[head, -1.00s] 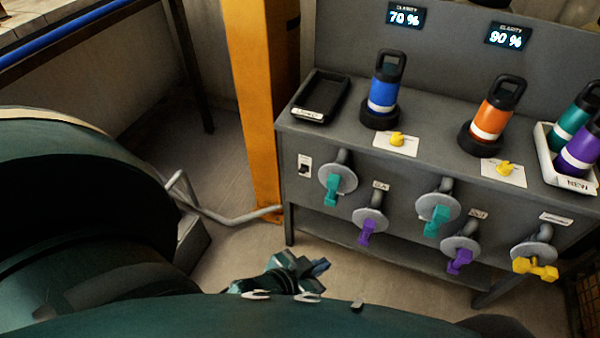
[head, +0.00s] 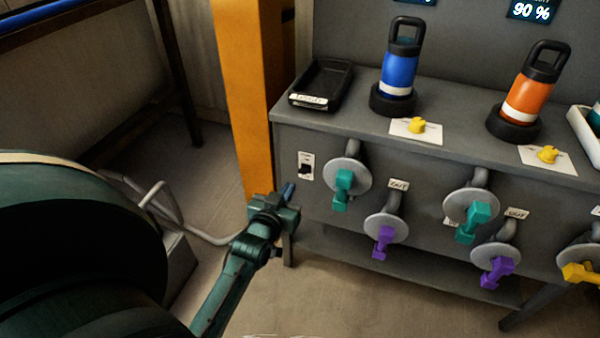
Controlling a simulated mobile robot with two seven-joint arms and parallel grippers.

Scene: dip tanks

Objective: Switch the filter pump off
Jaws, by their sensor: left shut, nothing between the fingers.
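A small black switch (head: 305,169) on a white plate is on the left end of the grey cabinet's front, beside a teal-handled valve (head: 343,188). Its label is too small to read, and I cannot tell its on or off position. My left gripper (head: 288,190) is shut and empty, a little below and left of the switch in the picture. It appears apart from the switch, with its fingertips pointing up. My right gripper is not in view.
Teal, purple and yellow valve handles stick out along the cabinet front (head: 425,240), right of the switch. On top are a black tray (head: 321,84), a blue bottle (head: 400,70), an orange bottle (head: 530,97) and yellow knobs. An orange post (head: 240,90) stands left of the cabinet.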

